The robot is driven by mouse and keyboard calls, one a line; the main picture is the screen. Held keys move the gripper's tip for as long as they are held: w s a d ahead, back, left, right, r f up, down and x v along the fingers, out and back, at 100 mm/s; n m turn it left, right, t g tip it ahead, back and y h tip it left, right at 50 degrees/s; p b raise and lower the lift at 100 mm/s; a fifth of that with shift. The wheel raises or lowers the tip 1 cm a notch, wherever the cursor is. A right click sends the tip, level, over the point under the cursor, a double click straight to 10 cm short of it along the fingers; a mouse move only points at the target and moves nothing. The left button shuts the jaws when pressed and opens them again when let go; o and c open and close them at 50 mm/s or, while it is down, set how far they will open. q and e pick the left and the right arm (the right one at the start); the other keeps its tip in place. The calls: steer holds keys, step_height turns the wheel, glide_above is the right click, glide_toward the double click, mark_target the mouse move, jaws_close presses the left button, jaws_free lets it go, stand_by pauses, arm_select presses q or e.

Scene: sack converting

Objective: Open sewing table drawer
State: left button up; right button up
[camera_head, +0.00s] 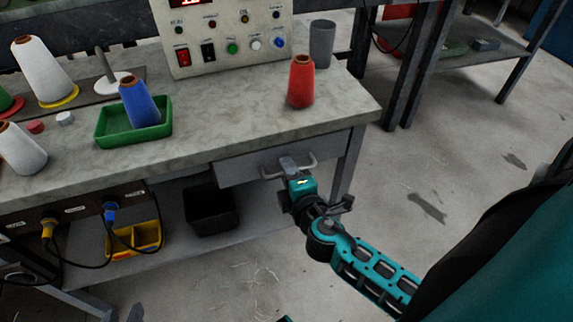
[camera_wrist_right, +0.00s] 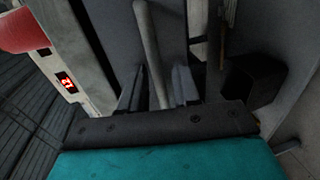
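The sewing table's grey drawer (camera_head: 237,171) sits under the right part of the tabletop in the head view. Its front looks flush with the table, so it appears closed. A pale bar handle (camera_head: 312,160) runs across the front, partly hidden by my right gripper (camera_head: 287,165). In the right wrist view, the handle (camera_wrist_right: 151,45) passes between the two dark fingers of my right gripper (camera_wrist_right: 158,90). The fingers stand apart on either side of the bar, with a gap visible. My left gripper's fingers are not seen; only a teal sliver shows at the head view's bottom edge.
On the tabletop (camera_head: 215,120) stand a red thread cone (camera_head: 301,84), a green tray (camera_head: 108,133) with a blue cone, and a control box (camera_head: 225,45). A black bin (camera_head: 210,212) and a yellow bin (camera_head: 148,238) sit on the lower shelf. The floor in front is clear.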

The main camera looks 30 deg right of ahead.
stand_by(0.3)
jaws_close()
stand_by(0.4)
